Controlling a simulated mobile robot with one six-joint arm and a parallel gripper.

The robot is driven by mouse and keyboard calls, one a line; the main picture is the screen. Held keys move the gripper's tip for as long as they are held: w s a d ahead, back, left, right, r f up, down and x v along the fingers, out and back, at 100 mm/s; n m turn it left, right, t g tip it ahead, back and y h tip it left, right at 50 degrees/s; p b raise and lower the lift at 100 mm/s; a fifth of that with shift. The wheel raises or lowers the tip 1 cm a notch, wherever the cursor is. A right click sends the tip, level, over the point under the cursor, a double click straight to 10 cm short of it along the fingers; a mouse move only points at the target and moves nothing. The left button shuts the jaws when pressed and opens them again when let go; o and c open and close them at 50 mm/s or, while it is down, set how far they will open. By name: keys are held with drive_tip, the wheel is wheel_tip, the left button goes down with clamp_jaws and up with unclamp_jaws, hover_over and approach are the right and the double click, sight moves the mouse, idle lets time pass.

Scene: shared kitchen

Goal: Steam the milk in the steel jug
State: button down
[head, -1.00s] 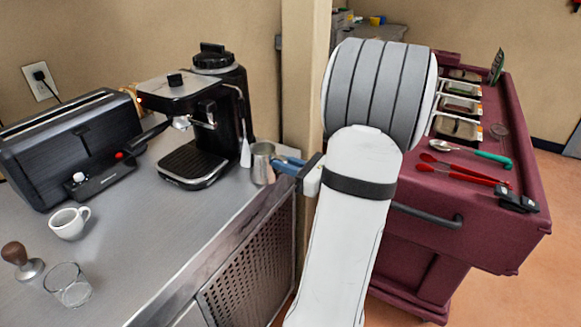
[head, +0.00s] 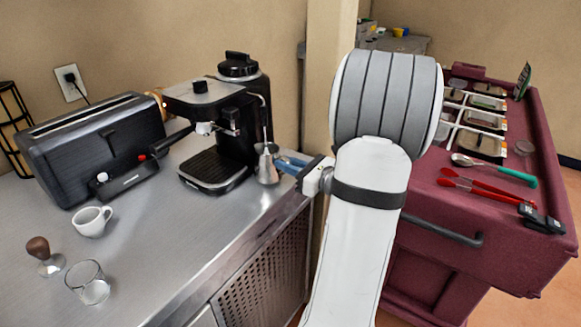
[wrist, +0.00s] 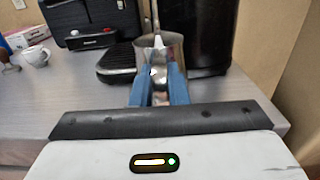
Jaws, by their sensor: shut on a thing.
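The steel jug (head: 266,164) is at the right side of the espresso machine (head: 222,138), near the counter's right end. My gripper (head: 292,164), with blue fingers, is shut on the jug from the right. In the wrist view the blue fingers (wrist: 158,92) hold the near side of the jug (wrist: 172,46). The steam wand (head: 265,125) comes down to the jug's mouth; in the wrist view its light tip (wrist: 158,40) shows at the jug's opening. The milk inside is not visible, nor can I tell how deep the tip sits.
A black toaster (head: 95,145) stands left of the machine. A white cup (head: 92,221), a tamper (head: 45,257) and an empty glass (head: 88,283) are on the counter (head: 165,250). A maroon cart (head: 470,225) with tongs and a spoon stands right.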

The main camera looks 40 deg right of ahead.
drive_tip(key=shift+r+p, duration=2.8)
drive_tip(key=shift+r, duration=1.1)
drive_tip(key=shift+r, duration=0.1)
idle(4.0)
